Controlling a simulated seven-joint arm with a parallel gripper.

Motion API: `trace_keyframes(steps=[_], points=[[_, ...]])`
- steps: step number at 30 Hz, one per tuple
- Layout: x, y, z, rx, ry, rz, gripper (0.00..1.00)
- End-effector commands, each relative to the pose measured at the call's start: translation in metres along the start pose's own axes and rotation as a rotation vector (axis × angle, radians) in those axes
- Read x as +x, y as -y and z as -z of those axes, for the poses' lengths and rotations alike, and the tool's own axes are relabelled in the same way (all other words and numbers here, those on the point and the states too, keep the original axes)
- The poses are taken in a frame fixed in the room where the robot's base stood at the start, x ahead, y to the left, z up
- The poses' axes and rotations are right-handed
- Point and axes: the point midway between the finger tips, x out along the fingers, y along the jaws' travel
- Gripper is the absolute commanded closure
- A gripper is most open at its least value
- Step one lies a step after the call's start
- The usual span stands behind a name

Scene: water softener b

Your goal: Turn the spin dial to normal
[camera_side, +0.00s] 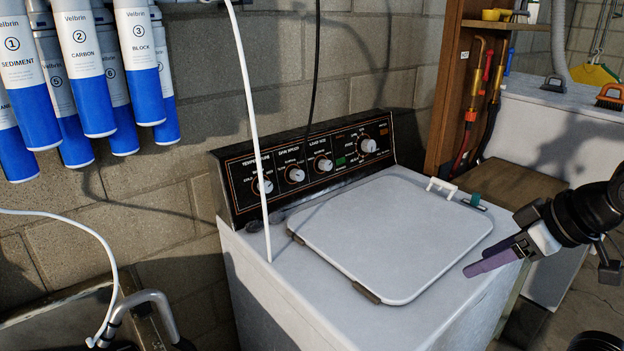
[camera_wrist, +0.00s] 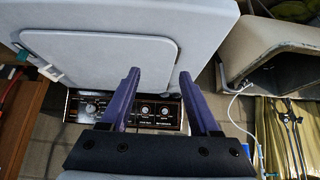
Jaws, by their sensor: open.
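The spin dial (camera_side: 297,175) is a small pale knob, second from the left on the black control panel (camera_side: 228,171) at the back of the washer. It sits between the temperature knob (camera_side: 265,186) and the load size knob (camera_side: 324,164). Its pointer and setting marks are too small to read. In the wrist view the spin dial (camera_wrist: 145,111) shows between my fingers in the picture. My gripper (camera_side: 480,262) has purple fingers and is at the washer's right front, well away from the panel. In the wrist view my gripper (camera_wrist: 159,75) is open and empty.
The washer's closed lid (camera_side: 390,235) lies between my gripper and the panel. A larger dial (camera_side: 368,146) is at the panel's right. A white hose (camera_side: 253,110) hangs down in front of the panel's left part. Filter cartridges (camera_side: 85,70) hang at upper left.

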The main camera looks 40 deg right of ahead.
Motion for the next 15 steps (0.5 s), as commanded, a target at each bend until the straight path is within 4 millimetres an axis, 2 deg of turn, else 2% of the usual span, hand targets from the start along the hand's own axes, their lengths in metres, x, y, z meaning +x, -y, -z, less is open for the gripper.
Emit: trace_keyframes(steps=[3,8,12,15], points=[[-0.01,-0.002,0.065,0.003,-0.213,-0.008,0.38],[-0.009,-0.005,0.167,0.001,-0.46,-0.018,0.38],[0.009,-0.007,0.25,-0.006,-0.636,-0.019,0.38],[0.032,-0.009,0.3,-0.013,-0.739,-0.015,0.38]])
